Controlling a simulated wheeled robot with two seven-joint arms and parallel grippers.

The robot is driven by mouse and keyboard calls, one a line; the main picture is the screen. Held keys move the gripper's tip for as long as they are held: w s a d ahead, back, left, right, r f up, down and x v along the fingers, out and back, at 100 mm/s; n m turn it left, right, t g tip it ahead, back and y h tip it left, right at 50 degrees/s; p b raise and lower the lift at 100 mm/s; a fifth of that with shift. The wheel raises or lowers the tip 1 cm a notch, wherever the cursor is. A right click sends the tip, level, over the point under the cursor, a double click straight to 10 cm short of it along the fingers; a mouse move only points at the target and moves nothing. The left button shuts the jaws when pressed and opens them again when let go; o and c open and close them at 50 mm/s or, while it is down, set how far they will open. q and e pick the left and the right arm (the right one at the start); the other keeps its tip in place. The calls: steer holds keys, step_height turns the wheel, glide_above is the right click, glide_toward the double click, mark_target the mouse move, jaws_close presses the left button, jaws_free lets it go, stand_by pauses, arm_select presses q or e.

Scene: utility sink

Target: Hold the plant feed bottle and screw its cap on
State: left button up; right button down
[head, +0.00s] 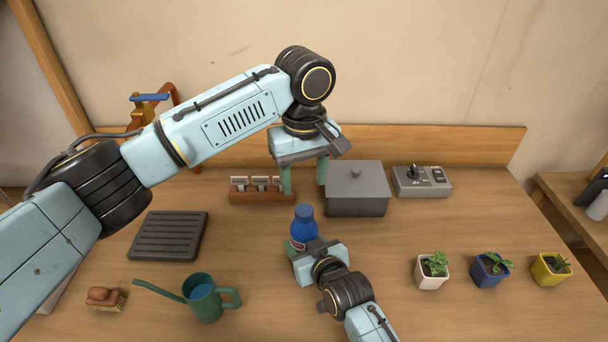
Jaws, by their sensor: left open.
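The plant feed bottle (298,236), blue with a white and red label, stands upright near the middle of the table. A blue cap-like top (305,212) shows at its upper end; I cannot tell how tightly it sits. My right gripper (304,246) comes from the front right and is shut on the bottle's body, its fingers partly hidden. My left gripper (305,185) points down above and behind the bottle, its two green fingers apart, with nothing between them.
A dark grey lidded box (356,190), a switch box (422,181) and a wooden label rack (250,197) stand at the back. A green watering can (205,302), dark slatted tray (167,236) and brush (106,299) are left. Potted plants (432,270) stand right.

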mark_target(304, 210)
arm_select(q)
step_height(304, 210, down, 8)
steer(key=shift+f, duration=0.1)
stand_by(0.7)
